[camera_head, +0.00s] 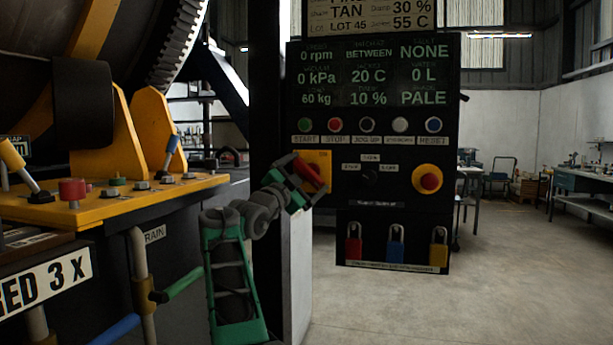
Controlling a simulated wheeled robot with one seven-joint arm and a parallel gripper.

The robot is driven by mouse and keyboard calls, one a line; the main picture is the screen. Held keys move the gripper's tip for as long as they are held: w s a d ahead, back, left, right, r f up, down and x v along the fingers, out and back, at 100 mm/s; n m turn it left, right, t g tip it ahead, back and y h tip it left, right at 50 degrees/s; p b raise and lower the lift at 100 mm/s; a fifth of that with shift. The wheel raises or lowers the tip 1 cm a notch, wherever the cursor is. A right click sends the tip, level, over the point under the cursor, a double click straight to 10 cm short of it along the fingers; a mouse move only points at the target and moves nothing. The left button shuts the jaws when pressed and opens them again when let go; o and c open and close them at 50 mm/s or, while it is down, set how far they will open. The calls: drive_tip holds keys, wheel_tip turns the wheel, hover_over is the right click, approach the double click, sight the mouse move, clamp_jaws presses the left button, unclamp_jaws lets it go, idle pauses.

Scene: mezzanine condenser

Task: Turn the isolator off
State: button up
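The isolator is a red handle (309,174) on a yellow plate (318,158), at the left edge of the black control panel. The handle looks slanted, its upper left end higher than its lower right. My gripper (303,180) is at the isolator, reaching it from the lower left. Its green and dark finger parts overlap the plate and part of the handle. It is too small and overlapped to tell whether the fingers are closed on the handle or only beside it. The plate's lower left part is hidden by my gripper.
On the panel (400,200) are a row of push buttons, a selector knob (371,178) and a red emergency stop (429,180) on yellow. Several padlocks hang below. A yellow valve deck (110,203) stands left. Open floor (500,280) lies to the right.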

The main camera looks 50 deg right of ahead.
drive_tip(key=w+b+v, duration=0.1)
drive_tip(key=b+v, duration=0.1)
drive_tip(key=v, duration=0.5)
drive_tip(key=shift+s+a+f, duration=0.15)
drive_tip(key=shift+s+a, duration=0.25)
drive_tip(key=shift+s, duration=0.15)
